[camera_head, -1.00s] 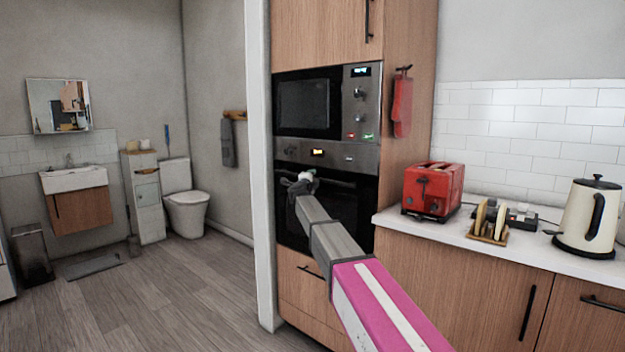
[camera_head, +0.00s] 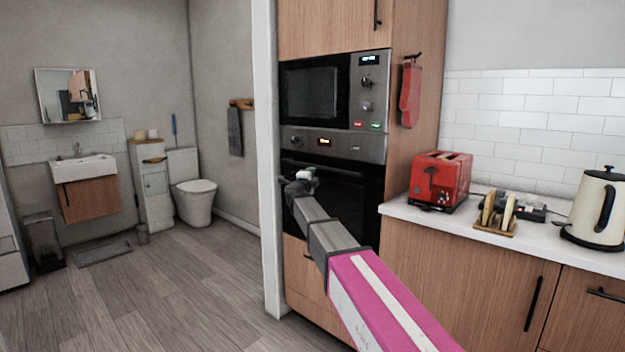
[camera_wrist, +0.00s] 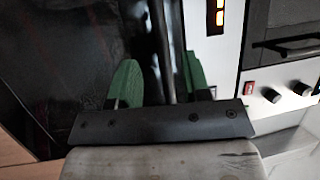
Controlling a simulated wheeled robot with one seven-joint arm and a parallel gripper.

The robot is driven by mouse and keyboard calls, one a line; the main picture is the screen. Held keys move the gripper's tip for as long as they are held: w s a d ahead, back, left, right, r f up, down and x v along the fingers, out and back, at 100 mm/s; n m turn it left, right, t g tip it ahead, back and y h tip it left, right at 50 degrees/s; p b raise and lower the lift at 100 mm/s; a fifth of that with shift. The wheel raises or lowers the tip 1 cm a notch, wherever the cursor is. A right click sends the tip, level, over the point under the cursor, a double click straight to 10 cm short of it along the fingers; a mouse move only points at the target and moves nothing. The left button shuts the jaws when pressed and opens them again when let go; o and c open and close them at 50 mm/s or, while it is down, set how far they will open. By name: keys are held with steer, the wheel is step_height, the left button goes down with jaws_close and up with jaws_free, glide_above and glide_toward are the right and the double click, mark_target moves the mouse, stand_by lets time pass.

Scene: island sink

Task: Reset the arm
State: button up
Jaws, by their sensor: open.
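My arm reaches forward across the head view, and my gripper (camera_head: 303,182) is in front of the black built-in oven (camera_head: 350,190). In the wrist view my gripper (camera_wrist: 160,76) is open, its two green fingers standing apart. A dark bar, apparently the oven handle (camera_wrist: 163,45), shows in the gap between the fingers. I cannot tell whether a finger touches it. The oven door looks shut.
A microwave (camera_head: 310,93) sits above the oven. On the right, the counter (camera_head: 405,210) holds a red toaster (camera_head: 440,180), a toast rack (camera_head: 497,215) and a kettle (camera_head: 592,212). A white wall edge (camera_head: 265,170) stands left of the oven.

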steer(key=s+d+f+n+g+y, duration=0.35)
steer(key=s+f+n, duration=0.25)
steer(key=f, duration=0.4)
steer(key=s+d+f+n+g+y, duration=0.2)
steer(key=s+f+n+y, duration=0.3)
steer(key=f, duration=0.5)
steer(key=s+d+f+n+g+y, duration=0.2)
steer(key=s+d+f+n+g, duration=0.1)
steer(key=s+f+n, duration=0.55)
steer(key=s+d+f+g+h, duration=0.1)
steer(key=s+d+f+g, duration=0.2)
steer(key=s, duration=0.4)
steer(key=s+d+f+n+g+h, duration=0.1)
steer(key=s+d+f+g+h, duration=0.1)
steer(key=s+d+f+g, duration=0.2)
steer(key=s+d+f+g+h, duration=0.1)
steer(key=s+d+f+g, duration=0.2)
steer(key=s+d+f, duration=0.4)
steer(key=s, duration=0.4)
steer(key=shift+s+d+f, duration=0.2)
steer(key=shift+s+f, duration=0.1)
